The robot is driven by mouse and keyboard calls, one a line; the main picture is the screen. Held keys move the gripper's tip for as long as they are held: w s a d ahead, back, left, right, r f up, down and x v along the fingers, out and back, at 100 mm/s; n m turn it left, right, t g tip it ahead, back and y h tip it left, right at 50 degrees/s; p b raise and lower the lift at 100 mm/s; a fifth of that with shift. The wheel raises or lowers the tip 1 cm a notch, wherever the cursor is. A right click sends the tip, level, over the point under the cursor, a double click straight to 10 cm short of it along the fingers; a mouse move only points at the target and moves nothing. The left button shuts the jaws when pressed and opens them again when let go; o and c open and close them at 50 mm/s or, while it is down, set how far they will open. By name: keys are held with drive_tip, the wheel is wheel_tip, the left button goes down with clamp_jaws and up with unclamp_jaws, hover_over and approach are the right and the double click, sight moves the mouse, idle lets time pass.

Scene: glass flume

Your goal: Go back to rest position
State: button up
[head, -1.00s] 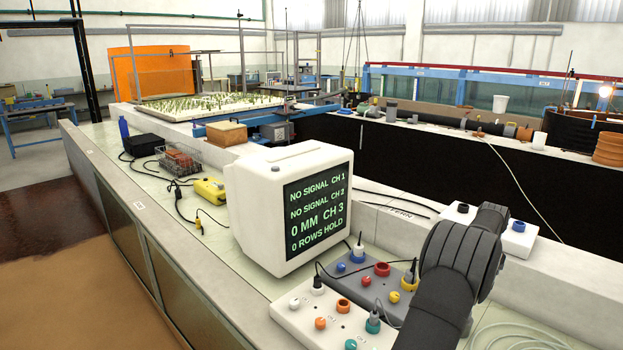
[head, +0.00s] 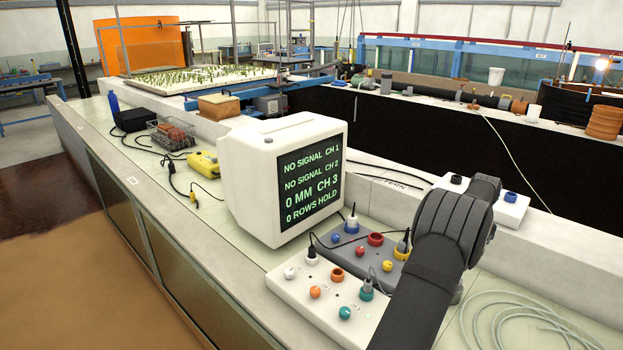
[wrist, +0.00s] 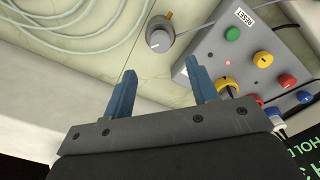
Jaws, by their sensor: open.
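In the wrist view my gripper (wrist: 165,84) has its two blue fingers spread apart with nothing between them. In the head view my dark arm covers the gripper. Beyond the fingers, a grey box (wrist: 210,50) carries a RESET label, a green button, a small red light and yellow, red and blue knobs. A grey round knob (wrist: 160,38) sits on the pale bench top beside that box, apart from the fingers.
The white monitor (head: 250,170) reads NO SIGNAL on two channels. In front of it stand a white panel (head: 330,290) and a grey panel (head: 375,262) with plugs and knobs. A pale hose coil (head: 510,315) lies right of my arm. A yellow box (head: 203,163) sits left.

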wheel_tip(320, 180, down, 9)
drive_tip(key=shift+r, duration=0.1)
drive_tip(key=shift+f+m, duration=0.3)
drive_tip(key=shift+f, duration=0.1)
drive_tip(key=m, duration=0.5)
idle(0.4)
